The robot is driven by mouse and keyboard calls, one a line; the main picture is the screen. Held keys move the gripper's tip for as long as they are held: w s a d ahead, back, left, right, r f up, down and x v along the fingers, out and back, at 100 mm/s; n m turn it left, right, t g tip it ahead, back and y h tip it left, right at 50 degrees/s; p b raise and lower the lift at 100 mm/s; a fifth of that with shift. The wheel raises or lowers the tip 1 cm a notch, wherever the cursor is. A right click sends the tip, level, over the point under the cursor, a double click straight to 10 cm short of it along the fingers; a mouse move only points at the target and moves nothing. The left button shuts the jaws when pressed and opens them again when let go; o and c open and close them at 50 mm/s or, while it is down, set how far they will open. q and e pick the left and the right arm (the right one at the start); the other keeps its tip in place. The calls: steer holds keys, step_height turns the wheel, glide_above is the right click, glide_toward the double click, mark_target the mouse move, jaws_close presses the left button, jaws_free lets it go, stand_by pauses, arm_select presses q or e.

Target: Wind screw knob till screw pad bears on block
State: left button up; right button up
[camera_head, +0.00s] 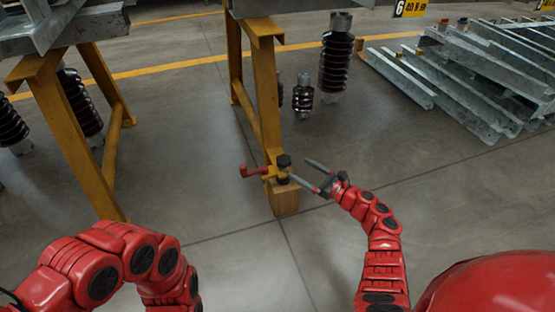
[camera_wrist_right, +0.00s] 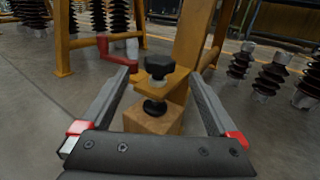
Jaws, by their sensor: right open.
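The black screw knob (camera_wrist_right: 160,66) sits on top of a yellow bracket on the trestle leg; it also shows in the head view (camera_head: 284,160). Below the bracket, the dark screw pad (camera_wrist_right: 155,106) is just above the wooden block (camera_wrist_right: 150,122); I cannot tell whether they touch. The block (camera_head: 285,200) stands on the floor. My right gripper (camera_head: 316,176) is open, right of the knob. In the wrist view its fingers (camera_wrist_right: 162,84) spread to either side of the knob, with nothing between them gripped. My left arm shows at lower left, but its gripper is out of view.
A red crank handle (camera_head: 253,171) sticks out left of the bracket. The yellow trestle leg (camera_head: 265,90) rises behind the knob. Dark ribbed insulators (camera_head: 336,62) and stacked steel angles (camera_head: 470,80) stand farther back. The floor around the block is clear.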

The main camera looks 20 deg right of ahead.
mark_target(279, 156)
steer(key=b+x, duration=0.4)
steer(key=x, duration=0.6)
steer(key=shift+w+a, duration=0.15)
steer(key=shift+w, duration=0.05)
steer(key=shift+w+a, duration=0.3)
steer(key=shift+w, duration=0.15)
arm_select(q)
steer(key=f+g, duration=0.1)
steer(key=f+g+h, duration=0.1)
steer(key=g, duration=0.1)
steer(key=d+f+g+h, duration=0.1)
steer(key=shift+s+f+g, duration=0.3)
steer(key=shift+f, duration=0.1)
arm_select(e)
steer(key=c, duration=1.4)
